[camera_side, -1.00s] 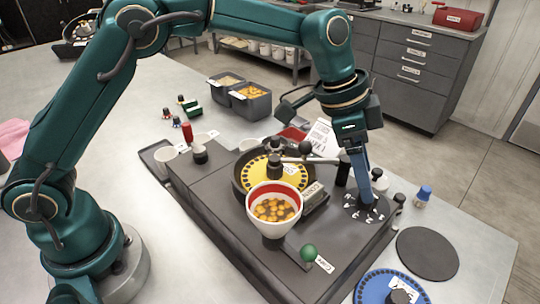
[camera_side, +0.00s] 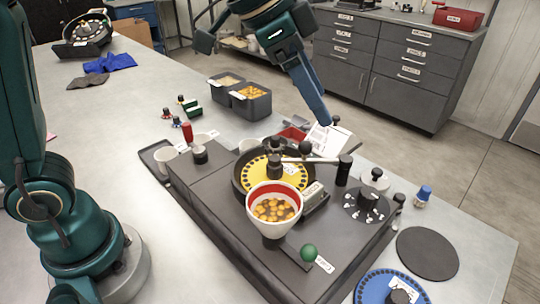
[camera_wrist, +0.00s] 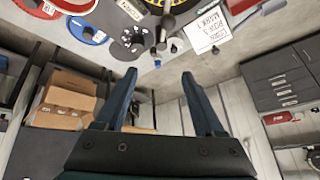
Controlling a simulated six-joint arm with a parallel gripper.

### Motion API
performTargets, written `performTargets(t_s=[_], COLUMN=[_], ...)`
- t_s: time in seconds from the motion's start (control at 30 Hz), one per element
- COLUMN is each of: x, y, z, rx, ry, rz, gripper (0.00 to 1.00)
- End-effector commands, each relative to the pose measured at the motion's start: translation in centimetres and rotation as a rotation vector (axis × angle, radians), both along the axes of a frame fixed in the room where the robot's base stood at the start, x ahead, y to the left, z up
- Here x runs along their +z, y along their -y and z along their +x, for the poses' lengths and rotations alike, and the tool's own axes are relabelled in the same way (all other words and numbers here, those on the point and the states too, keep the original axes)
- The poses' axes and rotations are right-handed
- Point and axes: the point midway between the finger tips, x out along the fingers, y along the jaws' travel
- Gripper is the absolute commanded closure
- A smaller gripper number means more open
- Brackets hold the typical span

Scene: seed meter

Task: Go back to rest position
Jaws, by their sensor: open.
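My gripper (camera_side: 322,119) hangs in the air above and behind the seed meter (camera_side: 212,190), near a white paper card (camera_side: 327,138). The wrist view shows its two blue fingers (camera_wrist: 158,75) apart with nothing between them. The meter carries a yellow seed plate (camera_side: 258,174), a white hopper with a red inner rim (camera_side: 273,226) holding yellow-orange seeds, and a black dial with white marks (camera_side: 366,205). The gripper is clear of the dial. The dial also shows in the wrist view (camera_wrist: 131,42).
Two dark bins (camera_side: 250,101) stand behind the meter. A black disc (camera_side: 427,253), a blue plate (camera_side: 392,288) and a blue-capped bottle (camera_side: 423,196) lie at right. A green ball (camera_side: 308,252) sits on the meter's front. Grey cabinets (camera_side: 392,65) stand beyond the table.

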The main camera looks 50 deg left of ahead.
Motion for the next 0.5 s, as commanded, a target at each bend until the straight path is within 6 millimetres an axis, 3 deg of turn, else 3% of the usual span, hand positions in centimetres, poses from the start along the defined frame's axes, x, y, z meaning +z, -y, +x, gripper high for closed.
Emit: performTargets(t_s=[0.1, 0.23, 0.37, 0.5], x=[1.2, 1.1, -0.1, -2.7], y=[-2.5, -4.8, -6.9, -8.7], z=[-2.9, -6.3, -9.8, -13.4], rx=[0.104, 0.228, 0.362, 0.515], ry=[0.024, 0.034, 0.034, 0.019], rz=[-0.007, -0.019, -0.035, -0.056], gripper=[0.30, 0.30, 0.30, 0.30])
